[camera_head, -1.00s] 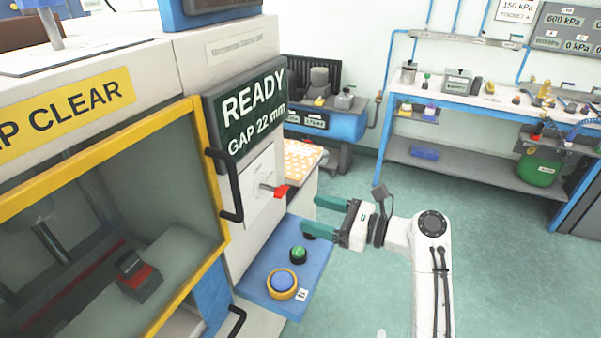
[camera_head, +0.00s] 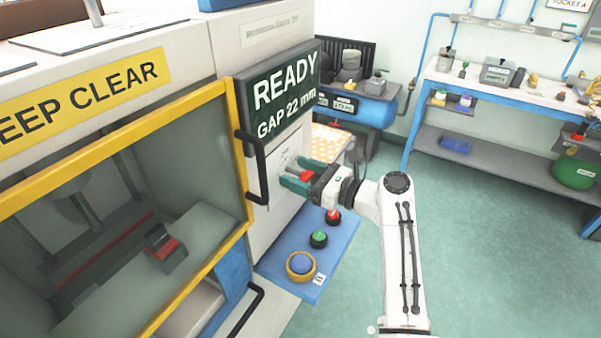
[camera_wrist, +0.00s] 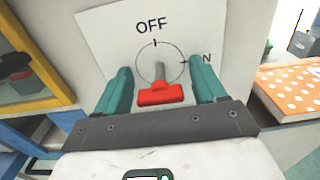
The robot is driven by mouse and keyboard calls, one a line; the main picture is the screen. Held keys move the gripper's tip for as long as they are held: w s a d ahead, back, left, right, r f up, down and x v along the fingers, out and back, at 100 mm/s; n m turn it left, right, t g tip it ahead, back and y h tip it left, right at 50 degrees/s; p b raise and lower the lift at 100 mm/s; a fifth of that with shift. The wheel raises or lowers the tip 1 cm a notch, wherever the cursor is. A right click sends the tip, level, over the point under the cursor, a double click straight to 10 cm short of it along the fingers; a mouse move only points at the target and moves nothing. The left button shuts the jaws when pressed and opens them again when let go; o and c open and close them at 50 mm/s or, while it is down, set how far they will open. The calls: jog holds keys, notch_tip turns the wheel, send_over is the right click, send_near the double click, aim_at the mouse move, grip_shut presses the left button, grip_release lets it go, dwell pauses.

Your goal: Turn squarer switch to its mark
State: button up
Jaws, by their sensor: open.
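The squarer switch is a red handle (camera_wrist: 160,93) on a grey shaft, mounted on a white plate (camera_wrist: 105,22) on the machine's side. The plate has a dial circle with a tick under "OFF" at the top and another tick at the right by a partly hidden label ending in "N". My gripper (camera_wrist: 160,92) is open, with a green finger on either side of the red handle and visible gaps to both. In the head view my gripper (camera_head: 294,175) is at the plate, and the red handle (camera_head: 306,176) shows between its fingers.
A green screen (camera_head: 280,92) above reads READY, GAP 22 mm. A black door handle (camera_head: 256,170) is just left of the plate. A blue shelf (camera_head: 333,247) below carries red, green and blue buttons.

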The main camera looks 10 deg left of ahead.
jog(key=shift+c, duration=0.3)
jog(key=c, duration=1)
jog(key=shift+f+n, duration=0.1)
jog(key=shift+n, duration=0.2)
jog(key=n+b, duration=0.2)
jog(key=n, duration=0.1)
jog(key=shift+f+n, duration=0.1)
jog(key=shift+n, duration=0.3)
jog(key=n+b, duration=0.3)
jog(key=n, duration=0.1)
jog(key=shift+n, duration=0.3)
jog(key=n+b, duration=0.3)
jog(key=n, duration=0.1)
jog(key=shift+f, duration=0.15)
jog(key=n+b, duration=0.4)
jog(key=shift+s+n, duration=0.1)
jog(key=shift+n, duration=0.2)
jog(key=shift+a+n, duration=0.1)
jog(key=shift+n, duration=0.2)
